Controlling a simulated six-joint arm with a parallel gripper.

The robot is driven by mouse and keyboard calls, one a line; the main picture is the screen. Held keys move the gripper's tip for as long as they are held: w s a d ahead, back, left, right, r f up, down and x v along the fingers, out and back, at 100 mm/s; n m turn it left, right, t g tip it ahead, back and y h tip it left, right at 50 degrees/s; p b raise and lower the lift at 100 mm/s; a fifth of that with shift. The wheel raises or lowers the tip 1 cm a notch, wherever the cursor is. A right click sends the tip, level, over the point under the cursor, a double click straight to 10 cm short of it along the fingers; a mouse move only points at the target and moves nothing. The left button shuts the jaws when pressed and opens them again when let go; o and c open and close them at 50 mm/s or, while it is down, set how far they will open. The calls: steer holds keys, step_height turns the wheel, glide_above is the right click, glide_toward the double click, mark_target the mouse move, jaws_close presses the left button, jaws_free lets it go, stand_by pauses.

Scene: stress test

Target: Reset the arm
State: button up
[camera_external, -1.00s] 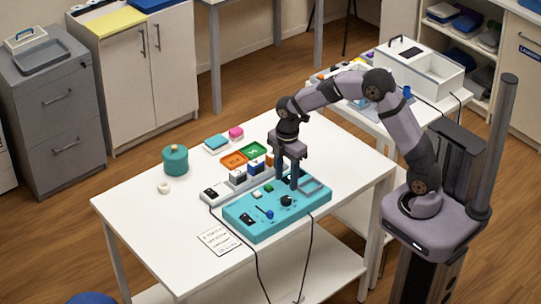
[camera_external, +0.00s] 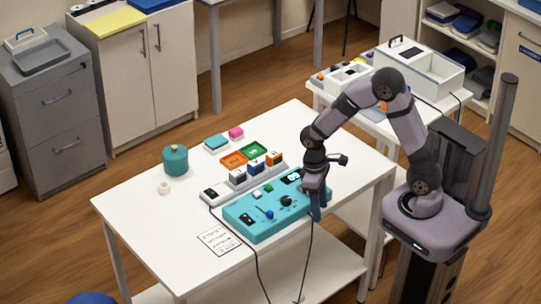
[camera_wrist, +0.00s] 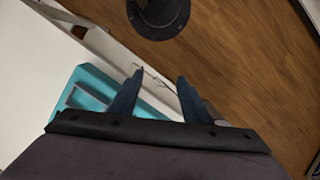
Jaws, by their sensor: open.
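My gripper (camera_external: 316,210) is over the right end of the teal control panel (camera_external: 245,228), close to the table's front right edge. It points down and hides part of the panel's right end. In the wrist view my gripper (camera_wrist: 158,95) has its two dark fingers apart with nothing between them. The teal panel (camera_wrist: 92,78) lies beneath and to the left there, with an empty recess at its end. My arm bends up from its base and reaches down to the left.
The white table (camera_external: 140,220) carries a strip with several labelled blocks (camera_external: 255,168), orange and green trays (camera_external: 234,160), a teal pot (camera_external: 175,159) and a paper note (camera_external: 219,240). Cables hang over the front edge. A second white table (camera_external: 385,125) with boxes stands behind.

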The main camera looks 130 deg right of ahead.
steer(key=w+a+r+n, duration=0.2)
steer(key=w+a+n, duration=0.15)
steer(key=a, duration=0.55)
steer(key=w+a+r+n+h, duration=0.1)
steer(key=w+a+r+n, duration=0.1)
steer(key=a+n, duration=0.5)
steer(key=w+a+r+n, duration=0.1)
steer(key=w+a+n, duration=0.15)
steer(key=a, duration=0.85)
step_height(320, 180, down, 41)
steer(key=m+b, duration=0.1)
steer(key=b, duration=4)
steer(key=shift+w+f+t+b, duration=0.2)
steer(key=shift+t+b, duration=0.1)
steer(key=shift+t, duration=0.1)
